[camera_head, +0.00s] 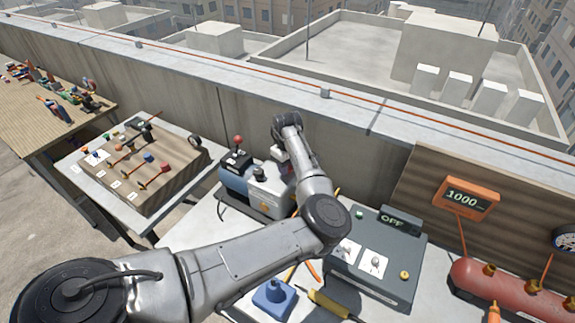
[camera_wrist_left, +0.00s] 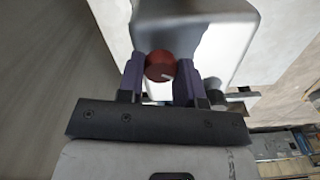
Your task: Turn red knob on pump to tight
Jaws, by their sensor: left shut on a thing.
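The pump (camera_head: 267,197), with a pale grey body and a blue motor end, stands on the bench beside the parapet in the head view. Its pale body (camera_wrist_left: 215,25) fills the top of the left wrist view. The red knob (camera_wrist_left: 159,63) with a pale mark on its face sits between the purple fingers of my left gripper (camera_wrist_left: 159,77), which is shut on it. In the head view my left arm reaches over the bench to the pump and its wrist hides the knob. My right gripper is not in view.
A grey control box (camera_head: 385,275) with an "OFF" display (camera_head: 393,221) stands right of the pump. An orange readout (camera_head: 465,198) shows 1000 above a red tank (camera_head: 510,290). A blue item (camera_head: 273,298) lies in front. A red-balled lever (camera_head: 238,140) stands behind the motor.

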